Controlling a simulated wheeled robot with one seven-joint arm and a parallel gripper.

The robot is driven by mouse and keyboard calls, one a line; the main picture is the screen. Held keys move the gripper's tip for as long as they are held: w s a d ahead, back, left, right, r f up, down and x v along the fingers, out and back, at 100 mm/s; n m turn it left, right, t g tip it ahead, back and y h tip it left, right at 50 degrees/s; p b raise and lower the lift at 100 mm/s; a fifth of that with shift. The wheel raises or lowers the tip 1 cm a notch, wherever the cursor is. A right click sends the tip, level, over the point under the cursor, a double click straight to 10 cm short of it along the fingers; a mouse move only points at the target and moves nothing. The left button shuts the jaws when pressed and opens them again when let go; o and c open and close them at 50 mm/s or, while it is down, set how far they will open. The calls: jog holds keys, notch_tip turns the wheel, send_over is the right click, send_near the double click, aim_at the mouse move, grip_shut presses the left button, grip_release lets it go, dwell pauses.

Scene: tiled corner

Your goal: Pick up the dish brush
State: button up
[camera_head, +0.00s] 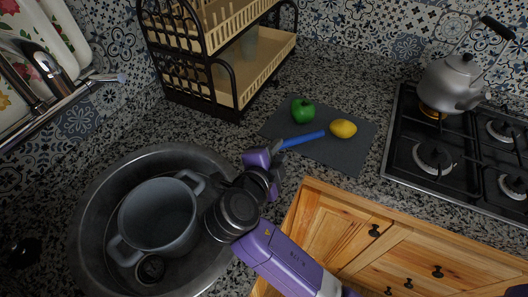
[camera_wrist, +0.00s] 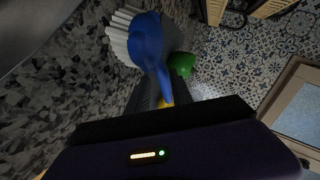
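The dish brush has a blue handle (camera_head: 303,138), which lies across the grey cutting board near the lemon in the head view. In the wrist view its blue head (camera_wrist: 150,42) with white bristles (camera_wrist: 121,38) shows ahead of the fingers, and the handle runs down between them. My gripper (camera_head: 277,159) is at the left end of the visible handle. In the wrist view my gripper (camera_wrist: 168,92) shows dark fingers apart, on either side of the handle. Contact with the brush cannot be made out. In the head view the bristles are hidden.
A green pepper (camera_head: 303,110) and a lemon (camera_head: 343,129) sit on the cutting board (camera_head: 343,158). A sink basin (camera_head: 88,212) with a grey pot (camera_head: 158,217) is at left. A wooden rack (camera_head: 265,68) stands behind, and a stove (camera_head: 455,180) with a kettle (camera_head: 450,84) is at right.

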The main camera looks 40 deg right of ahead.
aim_at(282, 147)
jog(key=shift+p+x, duration=0.4)
jog(key=shift+x, duration=1.5)
jog(key=shift+a, duration=0.1)
grip_shut()
jog(key=shift+r, duration=0.1)
